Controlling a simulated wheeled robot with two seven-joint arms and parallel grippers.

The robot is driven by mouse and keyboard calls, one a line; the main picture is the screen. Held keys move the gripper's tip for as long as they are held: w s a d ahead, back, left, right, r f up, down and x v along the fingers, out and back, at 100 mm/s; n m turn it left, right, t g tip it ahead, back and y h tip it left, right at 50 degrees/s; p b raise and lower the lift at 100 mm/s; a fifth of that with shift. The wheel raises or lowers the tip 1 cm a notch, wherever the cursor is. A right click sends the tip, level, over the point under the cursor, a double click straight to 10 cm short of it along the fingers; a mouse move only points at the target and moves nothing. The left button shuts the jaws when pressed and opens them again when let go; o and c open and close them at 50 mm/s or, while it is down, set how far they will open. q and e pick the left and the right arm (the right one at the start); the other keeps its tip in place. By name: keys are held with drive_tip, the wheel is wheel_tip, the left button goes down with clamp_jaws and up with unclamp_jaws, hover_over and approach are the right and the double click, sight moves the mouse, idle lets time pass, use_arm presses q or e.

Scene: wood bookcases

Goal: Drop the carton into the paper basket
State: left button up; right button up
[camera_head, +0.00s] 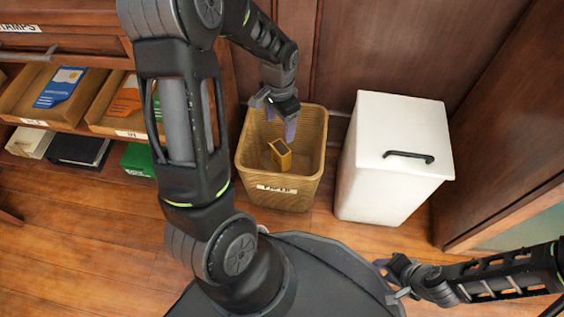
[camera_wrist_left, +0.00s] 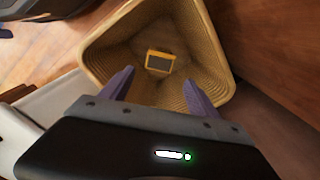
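The carton (camera_head: 281,153) is a small yellow-orange box with a dark face. It is inside the woven tan paper basket (camera_head: 264,194), which has a label on its front. My left gripper (camera_head: 284,122) is over the basket's opening, above the carton and apart from it. In the left wrist view the left gripper (camera_wrist_left: 160,86) has its fingers spread with nothing between them, and the carton (camera_wrist_left: 159,61) lies beyond them within the basket (camera_wrist_left: 112,62). My right gripper (camera_head: 387,279) is low at the right, and its fingers look apart with nothing seen between them.
A white bin (camera_head: 390,160) with a black handle stands right of the basket. At the left, wooden drawers (camera_head: 105,118) hold blue and orange packets, with a green box (camera_head: 139,159) and a black box (camera_head: 78,150) below. Wooden floor (camera_head: 80,230) is clear at the lower left.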

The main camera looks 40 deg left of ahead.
use_arm(q)
drive_tip(key=shift+o, duration=0.9)
drive_tip(key=shift+r, duration=0.15)
wheel_tip(320, 180, up, 8)
drive_tip(key=p, duration=0.3)
drive_tip(key=shift+f+p, duration=0.2)
drive_tip(key=shift+p, duration=0.1)
drive_tip(key=shift+s+f, duration=0.1)
